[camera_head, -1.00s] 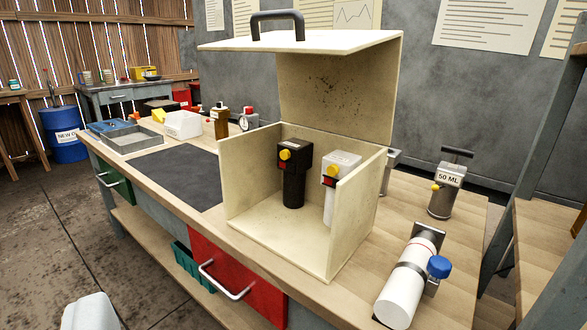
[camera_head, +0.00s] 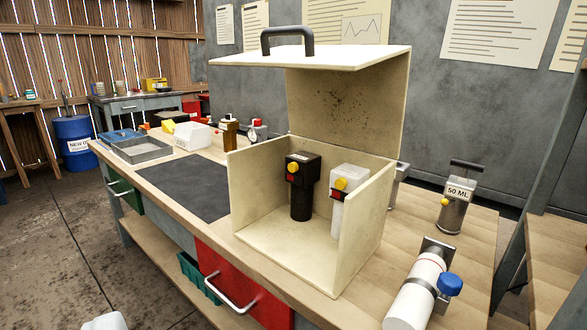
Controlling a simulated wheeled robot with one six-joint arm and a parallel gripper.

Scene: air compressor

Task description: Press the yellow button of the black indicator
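The black indicator (camera_head: 302,190) stands upright inside an open cream box on the workbench. Its yellow button (camera_head: 292,168) is on the upper front face, above a small red part. A white indicator (camera_head: 345,198) of similar shape, also with a yellow button (camera_head: 341,184), stands to its right, partly hidden by the box's right wall. A pale rounded piece at the bottom left edge may be part of my own body. My gripper's fingers do not show, and nothing touches the black indicator.
The cream box (camera_head: 258,194) is open toward me, with its handled lid (camera_head: 300,52) raised. A dark mat (camera_head: 185,185) lies left. The floor before the bench is clear.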

